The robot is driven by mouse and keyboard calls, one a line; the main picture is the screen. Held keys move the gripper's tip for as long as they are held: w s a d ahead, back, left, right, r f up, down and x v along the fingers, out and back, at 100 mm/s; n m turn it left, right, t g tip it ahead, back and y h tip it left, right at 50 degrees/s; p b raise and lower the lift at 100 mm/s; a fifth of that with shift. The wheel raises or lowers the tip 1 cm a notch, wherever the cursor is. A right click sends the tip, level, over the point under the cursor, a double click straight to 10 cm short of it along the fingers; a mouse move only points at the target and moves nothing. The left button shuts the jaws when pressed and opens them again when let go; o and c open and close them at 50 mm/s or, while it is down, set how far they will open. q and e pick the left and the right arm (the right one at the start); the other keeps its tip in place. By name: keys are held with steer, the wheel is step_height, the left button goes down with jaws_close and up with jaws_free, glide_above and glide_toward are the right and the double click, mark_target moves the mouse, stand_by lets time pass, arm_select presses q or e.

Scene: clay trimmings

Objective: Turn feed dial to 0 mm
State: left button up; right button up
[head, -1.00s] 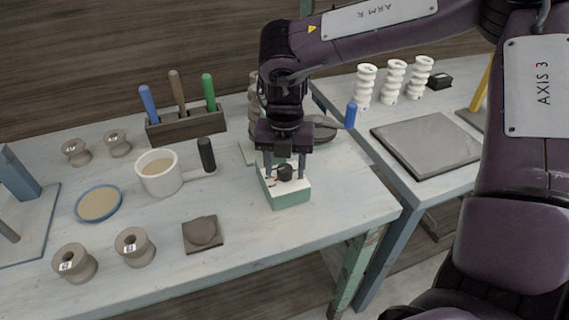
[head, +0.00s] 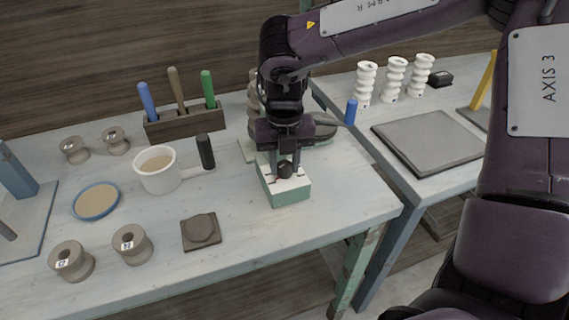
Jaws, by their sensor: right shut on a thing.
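The feed dial is a small black knob (head: 285,171) on the pale top of a green box (head: 289,196) near the table's right end. My right gripper (head: 285,165) points down over the box, with its fingers closed in on both sides of the knob. The fingers hide part of the knob and the box top. The marks on the box top are too small to read. My left gripper is not in view.
A wooden tool holder (head: 186,124) is behind. Grey spools (head: 132,244) stand at the front left. The table's front edge is close.

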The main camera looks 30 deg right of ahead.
mark_target(284, 164)
steer(key=o, duration=0.8)
steer(key=shift+o, duration=0.8)
step_height(284, 164, up, 7)
steer(key=shift+r, duration=0.1)
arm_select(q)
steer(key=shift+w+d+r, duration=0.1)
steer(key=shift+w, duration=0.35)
arm_select(e)
steer(key=shift+r, duration=0.35)
